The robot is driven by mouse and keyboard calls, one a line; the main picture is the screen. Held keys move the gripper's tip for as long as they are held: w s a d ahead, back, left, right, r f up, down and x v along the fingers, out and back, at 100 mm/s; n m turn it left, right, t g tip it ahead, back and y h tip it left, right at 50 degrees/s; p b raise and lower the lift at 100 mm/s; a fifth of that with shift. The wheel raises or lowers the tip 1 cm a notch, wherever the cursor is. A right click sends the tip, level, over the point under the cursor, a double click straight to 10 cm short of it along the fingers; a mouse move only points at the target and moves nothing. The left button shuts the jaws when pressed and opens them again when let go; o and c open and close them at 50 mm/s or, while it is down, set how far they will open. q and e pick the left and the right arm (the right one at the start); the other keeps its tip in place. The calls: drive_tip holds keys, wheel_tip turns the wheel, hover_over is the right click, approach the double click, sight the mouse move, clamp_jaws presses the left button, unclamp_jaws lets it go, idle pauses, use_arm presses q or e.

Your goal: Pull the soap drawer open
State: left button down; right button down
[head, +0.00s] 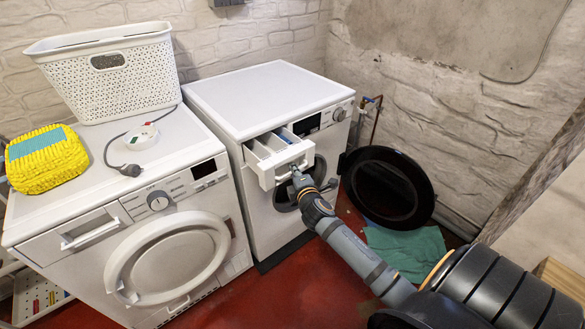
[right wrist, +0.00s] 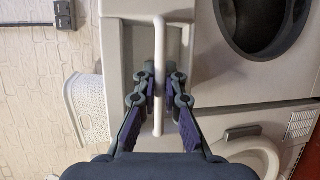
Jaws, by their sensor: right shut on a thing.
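The soap drawer (head: 268,163) is slid out from the front of the rear washing machine (head: 285,98), and its compartments show from above. My right gripper (head: 297,172) reaches it from the lower right and is shut on the handle of the drawer's white front. In the right wrist view the handle (right wrist: 160,38) is a white bar that runs between the two fingers of my right gripper (right wrist: 161,76). The fingers hide part of the bar. My left gripper is in neither view.
The washing machine's round door (head: 388,187) hangs open on the right. A second machine (head: 130,215) stands at the left, bearing a white basket (head: 130,88), a yellow pack (head: 45,170) and a power strip (head: 141,137). A green cloth (head: 408,250) lies on the red floor (head: 270,300).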

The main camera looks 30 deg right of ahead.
drive_tip(key=shift+s, duration=0.15)
drive_tip(key=c, duration=1.7)
unclamp_jaws()
drive_tip(key=v, duration=1.2)
